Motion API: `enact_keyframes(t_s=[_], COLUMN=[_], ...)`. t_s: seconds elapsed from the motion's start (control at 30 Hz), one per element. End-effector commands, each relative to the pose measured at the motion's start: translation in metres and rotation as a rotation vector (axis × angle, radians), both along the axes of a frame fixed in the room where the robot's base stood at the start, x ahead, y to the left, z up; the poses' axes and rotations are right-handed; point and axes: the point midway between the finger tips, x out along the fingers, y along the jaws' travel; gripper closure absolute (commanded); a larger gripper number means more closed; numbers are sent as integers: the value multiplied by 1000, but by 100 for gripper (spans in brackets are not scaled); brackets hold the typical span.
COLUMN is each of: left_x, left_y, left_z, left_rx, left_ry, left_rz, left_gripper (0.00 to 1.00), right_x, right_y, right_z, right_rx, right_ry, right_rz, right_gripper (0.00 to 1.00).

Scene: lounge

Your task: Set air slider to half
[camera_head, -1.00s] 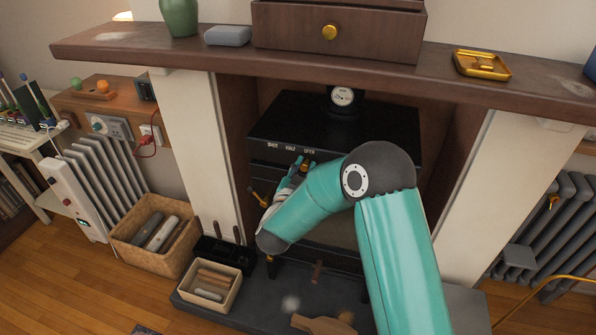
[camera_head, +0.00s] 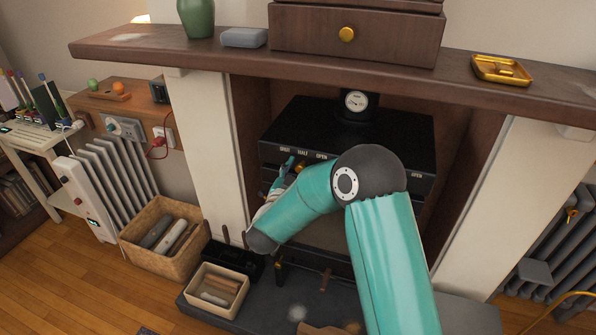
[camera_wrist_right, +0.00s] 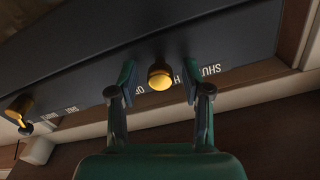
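The air slider's brass knob (camera_head: 299,168) sits on the black stove front (camera_head: 350,165), below the HALF label in the head view. In the right wrist view the knob (camera_wrist_right: 160,77) covers part of the HALF label, between SHUT and OPEN. My right gripper (camera_wrist_right: 158,84) is open, with one finger on each side of the knob and a visible gap on both sides. In the head view the right gripper (camera_head: 290,168) is partly hidden behind its own arm. My left gripper is not in view.
A second brass knob (camera_wrist_right: 18,108) is on the stove front. A mantel shelf (camera_head: 200,60) overhangs the stove. A gauge (camera_head: 356,100) is on the flue.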

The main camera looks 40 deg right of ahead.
Motion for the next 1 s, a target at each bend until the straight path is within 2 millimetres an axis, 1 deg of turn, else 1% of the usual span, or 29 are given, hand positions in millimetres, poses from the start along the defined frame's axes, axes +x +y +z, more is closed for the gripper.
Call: enact_keyframes(t_s=[0.23, 0.37, 0.47, 0.8, 1.0], left_x=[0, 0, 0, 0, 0], left_y=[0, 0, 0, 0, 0], left_z=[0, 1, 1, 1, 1], left_rx=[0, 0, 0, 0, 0], left_ry=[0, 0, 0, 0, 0], left_rz=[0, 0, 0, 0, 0], left_gripper=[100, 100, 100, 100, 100], right_x=[-1, -4, -11, -45, -60], right_y=[1, 8, 19, 77, 97], right_z=[0, 0, 0, -1, -1], right_rx=[0, 0, 1, -1, 0], right_ry=[0, -1, -1, 2, 1], right_rz=[0, 2, 3, 6, 1], right_gripper=[51, 51, 51, 51, 51])
